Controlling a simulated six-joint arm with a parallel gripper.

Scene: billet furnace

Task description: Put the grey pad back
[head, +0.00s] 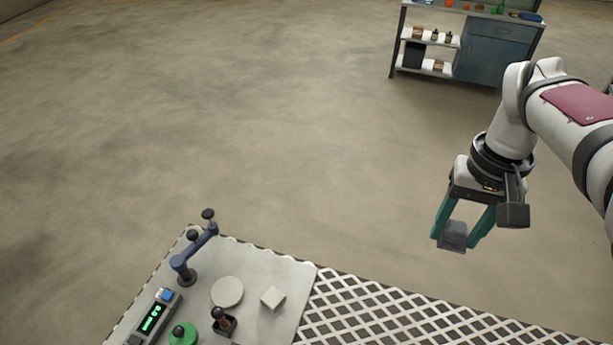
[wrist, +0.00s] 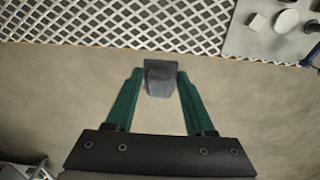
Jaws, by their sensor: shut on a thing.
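My gripper (head: 456,238) has green fingers and is shut on a grey block-like piece, which I take as the grey pad (head: 453,236). In the wrist view the grey pad (wrist: 160,80) sits between the fingertips of my gripper (wrist: 158,84). Its far part sticks out past the tips. In the head view the gripper points down and holds the pad in the air, right of the grey panel (head: 300,292) and beyond the lattice surface (head: 390,315). Bare floor shows around it.
The panel carries a pale round disc (head: 228,291), a small pale square block (head: 272,297), a blue crank lever (head: 197,250), a green button (head: 183,335), a small black-topped knob (head: 220,317) and a display box (head: 154,317). A shelf unit (head: 470,45) stands far back.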

